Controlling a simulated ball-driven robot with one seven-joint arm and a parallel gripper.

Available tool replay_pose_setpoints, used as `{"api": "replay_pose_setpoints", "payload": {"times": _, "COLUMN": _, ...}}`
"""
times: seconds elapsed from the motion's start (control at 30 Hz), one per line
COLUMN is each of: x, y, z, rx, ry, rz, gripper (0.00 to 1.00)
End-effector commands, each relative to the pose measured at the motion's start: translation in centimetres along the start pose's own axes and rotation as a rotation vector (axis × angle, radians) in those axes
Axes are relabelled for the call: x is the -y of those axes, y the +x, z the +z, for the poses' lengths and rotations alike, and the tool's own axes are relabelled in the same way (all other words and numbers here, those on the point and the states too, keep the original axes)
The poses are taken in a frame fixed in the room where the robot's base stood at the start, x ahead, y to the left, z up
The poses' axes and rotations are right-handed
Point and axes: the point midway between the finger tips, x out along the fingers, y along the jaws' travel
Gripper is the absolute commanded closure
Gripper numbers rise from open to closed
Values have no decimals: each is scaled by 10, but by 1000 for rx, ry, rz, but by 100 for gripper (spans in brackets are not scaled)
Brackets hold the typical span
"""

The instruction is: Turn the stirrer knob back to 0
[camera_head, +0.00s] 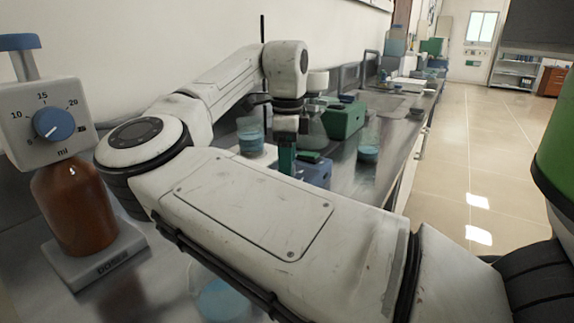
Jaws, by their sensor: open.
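My gripper (286,170) points down over the bench in the middle of the view, beyond my forearm. Its jaws are open, but the fingertips are small and partly hidden. A blue boxy device (316,173), possibly the stirrer, stands right beside and below the gripper, partly hidden by it and by my arm. I cannot make out a stirrer knob or its setting. I cannot tell whether the gripper touches the device. A different blue knob (54,123) with a scale in ml is on a white bottle-top dispenser (22,105) at the left.
A brown bottle (72,205) under the dispenser stands on a white base (95,258). Beakers with blue liquid stand left (250,136) and right (369,147) of the gripper; another (222,300) is near. A green box (343,118) and sink lie behind. Open floor is at right.

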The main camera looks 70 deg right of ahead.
Motion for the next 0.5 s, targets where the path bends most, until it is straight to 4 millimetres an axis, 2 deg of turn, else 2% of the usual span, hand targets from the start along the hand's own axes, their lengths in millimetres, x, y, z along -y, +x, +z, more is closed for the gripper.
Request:
{"api": "replay_pose_setpoints", "payload": {"times": 0.1, "x": 0, "y": 7, "z": 0, "rx": -1, "ry": -1, "rz": -1, "gripper": 33}}
{"api": "replay_pose_setpoints", "payload": {"times": 0.4, "x": 0, "y": 8, "z": 0, "rx": -1, "ry": -1, "rz": -1, "gripper": 33}}
{"api": "replay_pose_setpoints", "payload": {"times": 0.5, "x": 0, "y": 8, "z": 0, "rx": -1, "ry": -1, "rz": -1, "gripper": 42}}
